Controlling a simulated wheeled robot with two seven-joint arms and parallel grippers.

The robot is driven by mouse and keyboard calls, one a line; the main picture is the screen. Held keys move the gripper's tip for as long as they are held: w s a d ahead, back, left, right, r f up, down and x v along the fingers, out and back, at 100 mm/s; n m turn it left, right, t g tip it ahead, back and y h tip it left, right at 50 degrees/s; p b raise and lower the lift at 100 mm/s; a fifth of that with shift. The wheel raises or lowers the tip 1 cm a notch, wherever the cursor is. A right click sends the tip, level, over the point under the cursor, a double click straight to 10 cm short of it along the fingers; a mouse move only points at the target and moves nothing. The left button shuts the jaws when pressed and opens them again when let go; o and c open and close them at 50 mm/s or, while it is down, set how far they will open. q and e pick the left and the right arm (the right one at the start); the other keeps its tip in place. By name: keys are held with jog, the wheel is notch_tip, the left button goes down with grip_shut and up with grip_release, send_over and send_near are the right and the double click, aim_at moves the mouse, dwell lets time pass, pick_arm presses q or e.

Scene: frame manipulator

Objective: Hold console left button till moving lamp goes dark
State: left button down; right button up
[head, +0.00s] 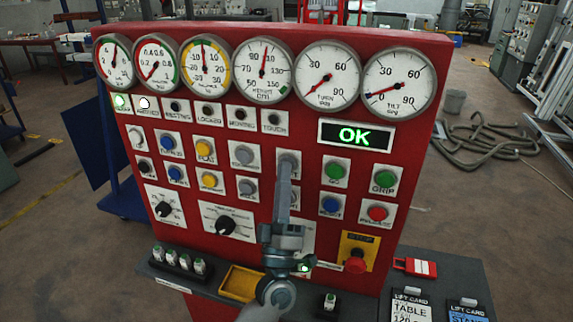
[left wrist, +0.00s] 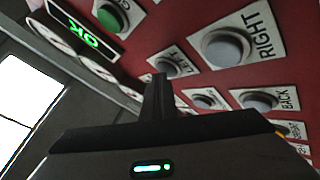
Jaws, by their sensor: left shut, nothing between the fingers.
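The red console (head: 300,45) stands upright ahead. In the left wrist view the shut fingers (left wrist: 160,80) overlap the edge of the grey button labelled LEFT (left wrist: 168,67). I cannot tell whether they press it. The RIGHT button (left wrist: 222,48) is beside it. My right gripper is not in view.
A green lamp (head: 121,102) is lit at the row's left end. The display (head: 356,135) reads OK. Several gauges line the top. A red stop button (head: 355,262) is at lower right. A yellow tray (head: 240,283) and cards (head: 410,305) lie on the ledge.

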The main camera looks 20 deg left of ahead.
pick_arm(q)
jog(key=shift+s, duration=0.8)
jog(key=shift+p, duration=0.3)
jog(key=shift+s+a+p, duration=0.1)
jog(key=shift+s+p, duration=0.45)
jog(key=shift+s, duration=2)
